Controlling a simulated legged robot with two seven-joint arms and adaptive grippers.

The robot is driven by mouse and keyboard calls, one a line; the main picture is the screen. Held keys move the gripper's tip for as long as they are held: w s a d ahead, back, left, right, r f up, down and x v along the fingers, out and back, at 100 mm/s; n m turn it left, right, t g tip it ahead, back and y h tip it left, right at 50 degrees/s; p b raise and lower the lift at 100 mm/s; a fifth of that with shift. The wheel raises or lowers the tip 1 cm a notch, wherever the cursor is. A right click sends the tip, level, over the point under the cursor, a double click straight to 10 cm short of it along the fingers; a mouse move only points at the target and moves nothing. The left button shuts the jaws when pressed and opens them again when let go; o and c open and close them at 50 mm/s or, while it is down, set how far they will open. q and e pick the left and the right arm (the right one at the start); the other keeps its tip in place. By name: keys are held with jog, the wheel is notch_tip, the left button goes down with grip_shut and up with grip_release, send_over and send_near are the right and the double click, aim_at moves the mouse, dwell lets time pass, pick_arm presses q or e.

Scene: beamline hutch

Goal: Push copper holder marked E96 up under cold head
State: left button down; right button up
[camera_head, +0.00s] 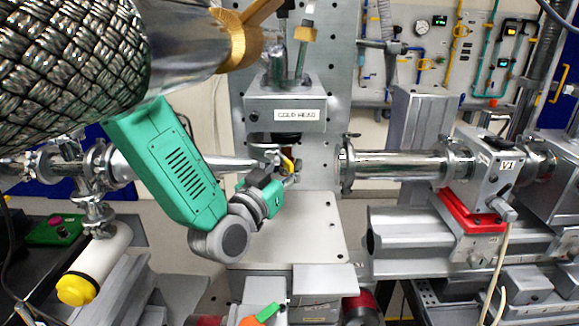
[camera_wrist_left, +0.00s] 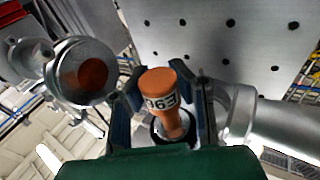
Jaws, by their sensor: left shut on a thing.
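The copper holder (camera_wrist_left: 161,95) shows in the left wrist view as an orange-brown cylinder with a wide end and a narrower stem. Its white label reads E96, turned over in this view. My left gripper (camera_wrist_left: 160,108) is shut on it, with a dark finger on each side. In the head view my left gripper (camera_head: 285,170) is just below the grey block labelled COLD HEAD (camera_head: 297,115). A dark round part shows under that block. The holder is mostly hidden there by the gripper, and I cannot tell whether it touches the cold head.
A steel beam pipe (camera_head: 395,166) with a flange lies close on the right, leading to the valve marked V1 (camera_head: 492,170). Another pipe (camera_head: 225,164) comes in from the left behind my arm. A perforated plate (camera_head: 340,90) stands behind. A braided hose (camera_head: 70,65) fills the upper left.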

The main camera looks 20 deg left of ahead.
pick_arm(q)
jog(key=shift+r+p, duration=0.3)
jog(key=shift+r, duration=0.3)
dwell(0.9)
jog(key=c, duration=1.9)
grip_release()
jog(key=shift+c, duration=0.2)
jog(key=shift+o, duration=0.9)
jog(key=o, duration=0.6)
jog(key=shift+s, duration=0.15)
